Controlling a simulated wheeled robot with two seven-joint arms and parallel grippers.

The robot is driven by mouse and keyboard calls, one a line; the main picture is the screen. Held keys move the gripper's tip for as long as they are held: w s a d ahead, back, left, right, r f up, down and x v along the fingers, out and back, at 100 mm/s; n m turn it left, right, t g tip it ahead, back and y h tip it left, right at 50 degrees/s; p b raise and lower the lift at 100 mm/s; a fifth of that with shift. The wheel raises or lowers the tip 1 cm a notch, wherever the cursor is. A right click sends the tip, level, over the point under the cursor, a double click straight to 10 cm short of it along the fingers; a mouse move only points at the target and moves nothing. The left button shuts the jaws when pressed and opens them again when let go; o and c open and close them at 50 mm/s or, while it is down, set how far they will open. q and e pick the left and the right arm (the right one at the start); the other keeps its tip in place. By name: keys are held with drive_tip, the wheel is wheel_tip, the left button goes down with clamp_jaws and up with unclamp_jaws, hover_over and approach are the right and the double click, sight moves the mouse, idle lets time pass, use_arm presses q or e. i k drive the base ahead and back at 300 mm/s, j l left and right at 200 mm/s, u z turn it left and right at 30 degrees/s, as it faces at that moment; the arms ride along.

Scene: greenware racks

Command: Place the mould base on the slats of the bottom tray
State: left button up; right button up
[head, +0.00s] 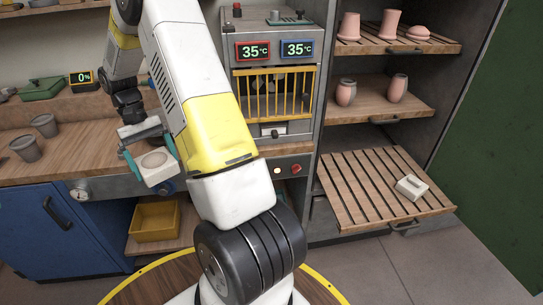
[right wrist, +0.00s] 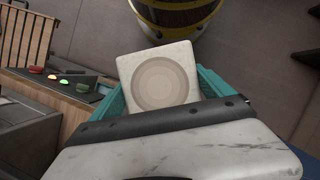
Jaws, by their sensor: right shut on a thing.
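The mould base, a pale square block with a round stepped recess (head: 154,163), is between the teal fingers of my right gripper (head: 150,153), in the left part of the head view. In the right wrist view the mould base (right wrist: 160,78) shows its recessed face, with the gripper's teal fingers (right wrist: 165,92) at either side. The gripper is shut on it, in front of the wooden counter. The bottom tray (head: 346,197) is slatted wood, pulled out at the right, well apart from the gripper. My left gripper is not in view.
A small pale block with a slot (head: 411,187) lies near the tray's right side; the left and middle slats are bare. Two shelves above (head: 372,99) hold pink pots. A kiln-like cabinet (head: 275,60) and a yellow bin (head: 154,222) stand left of the rack.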

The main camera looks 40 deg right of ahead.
sight(364, 199)
drive_tip(key=l+z, duration=0.1)
drive_tip(key=z, duration=0.25)
drive_tip(key=l+z, duration=0.1)
drive_tip(key=z, duration=0.25)
drive_tip(key=l+z, duration=0.15)
drive_tip(key=z, duration=0.25)
drive_tip(key=l, duration=1.7)
drive_tip(key=k, duration=0.05)
